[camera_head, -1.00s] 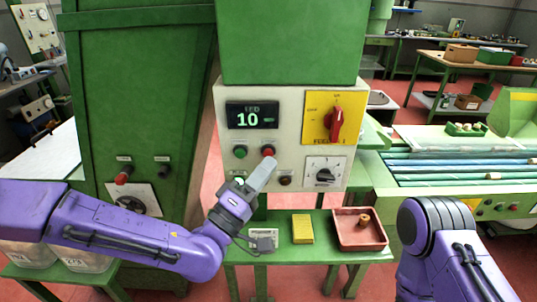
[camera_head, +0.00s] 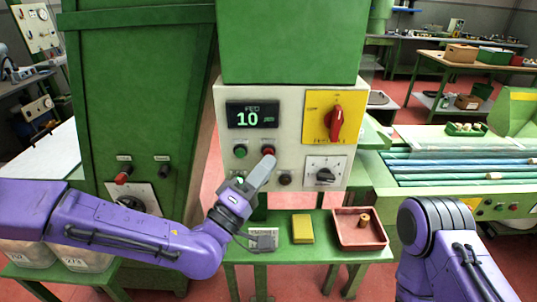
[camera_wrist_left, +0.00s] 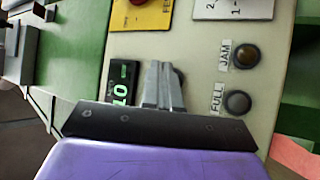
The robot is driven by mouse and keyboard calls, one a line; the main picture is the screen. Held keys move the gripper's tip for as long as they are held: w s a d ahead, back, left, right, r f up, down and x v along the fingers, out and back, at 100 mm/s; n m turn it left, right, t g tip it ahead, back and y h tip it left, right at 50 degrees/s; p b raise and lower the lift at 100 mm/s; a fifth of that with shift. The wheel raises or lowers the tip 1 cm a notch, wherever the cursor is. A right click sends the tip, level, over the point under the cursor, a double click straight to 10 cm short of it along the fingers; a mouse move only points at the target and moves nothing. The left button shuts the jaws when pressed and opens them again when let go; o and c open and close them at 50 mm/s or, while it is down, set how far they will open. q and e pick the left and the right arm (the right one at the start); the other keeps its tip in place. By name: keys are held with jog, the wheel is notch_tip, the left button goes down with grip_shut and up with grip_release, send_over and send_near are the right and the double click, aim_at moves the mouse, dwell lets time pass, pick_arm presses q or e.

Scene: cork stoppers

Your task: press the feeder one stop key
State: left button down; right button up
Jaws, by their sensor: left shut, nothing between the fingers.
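The pale control panel (camera_head: 295,150) carries a display (camera_head: 252,114) reading 10, a green button (camera_head: 240,151) and a red button (camera_head: 268,149) under it. Their small labels are too blurred to read. My left gripper (camera_head: 267,162) is shut and empty, its tips just below the red button in the head view; I cannot tell whether they touch it. In the left wrist view the shut fingers (camera_wrist_left: 162,85) point at the panel beside the display (camera_wrist_left: 122,90) and hide most of a button behind them. My right gripper is out of view.
A yellow plate with a red rotary switch (camera_head: 336,122) and a black dial (camera_head: 325,174) sit to the right. JAM (camera_wrist_left: 246,56) and FULL (camera_wrist_left: 238,102) lamps are on the panel. Below, a green bench holds a yellow block (camera_head: 303,229) and a red tray (camera_head: 345,241).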

pick_arm(q)
jog(key=shift+w, duration=0.25)
jog(key=shift+w, duration=0.4)
dwell(0.6)
jog(key=shift+s, duration=0.1)
jog(key=shift+s+b, duration=0.4)
jog(key=shift+s, duration=0.35)
jog(key=s+b, duration=0.1)
jog(key=s, duration=0.4)
dwell(0.3)
dwell(0.4)
